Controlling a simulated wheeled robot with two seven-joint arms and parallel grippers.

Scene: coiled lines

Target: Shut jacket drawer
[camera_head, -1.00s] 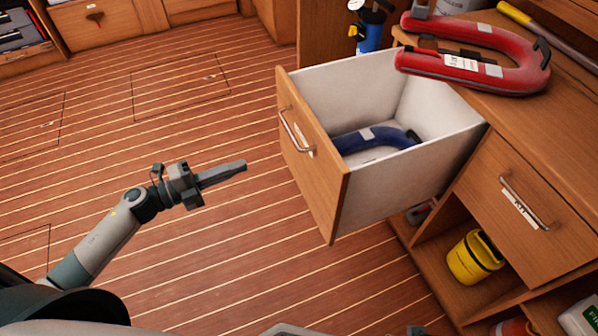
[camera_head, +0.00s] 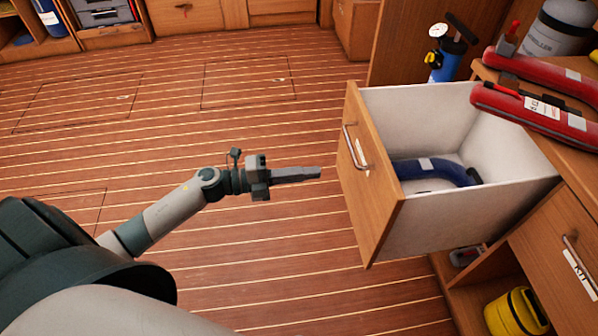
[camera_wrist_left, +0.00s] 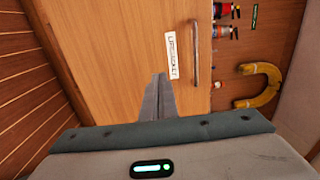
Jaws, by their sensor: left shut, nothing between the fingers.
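The jacket drawer (camera_head: 368,180) is pulled well out of the cabinet at the right. It has a wooden front, a metal handle (camera_head: 352,148) and white inner walls. A blue horseshoe-shaped lifejacket (camera_head: 436,172) lies inside. In the left wrist view a label reading LIFEJACKET (camera_wrist_left: 172,55) sits beside the handle (camera_wrist_left: 196,55) on the drawer front (camera_wrist_left: 115,50). My left gripper (camera_head: 320,173) is shut and empty, pointing at the drawer front from the left, with a small gap seen in the head view. My right gripper is not in view.
A red horseshoe jacket (camera_head: 530,108) lies on the counter above. A blue cylinder with a gauge (camera_head: 447,62) stands behind the drawer. A yellow container (camera_head: 515,312) sits in the open shelf below. Another closed drawer (camera_head: 560,245) is at right. The plank floor is clear.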

